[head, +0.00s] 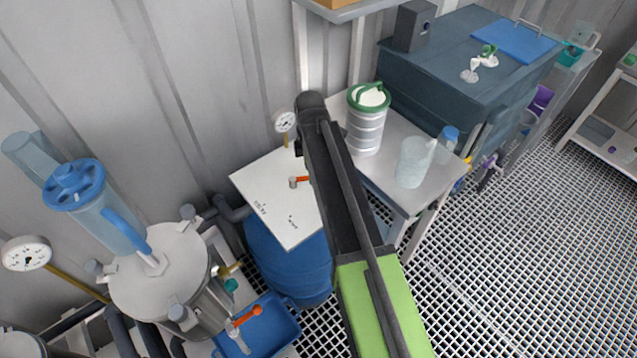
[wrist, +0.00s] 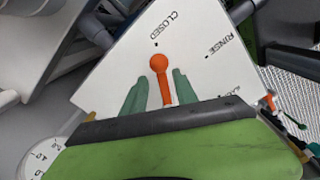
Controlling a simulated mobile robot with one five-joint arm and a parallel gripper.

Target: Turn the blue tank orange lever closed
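The blue tank (head: 290,262) stands at the middle of the head view, with a white panel (head: 262,182) on top. Its orange lever (head: 303,179) shows beside a small grey post, partly hidden by my arm. In the wrist view, the orange lever (wrist: 159,64) has a round end and a short stem over the white panel (wrist: 112,82). The panel reads CLOSED near the round end and RINSE to the right; a third label is partly hidden. My gripper (wrist: 160,82) has teal fingers, one on each side of the lever, with gaps visible. Its fingertips are hidden in the head view.
A steel vessel (head: 160,285) with a blue-topped cylinder stands left. Right of my arm, a table (head: 408,205) holds a green-handled canister (head: 367,125) and a clear beaker (head: 412,162). The grated floor at right is open.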

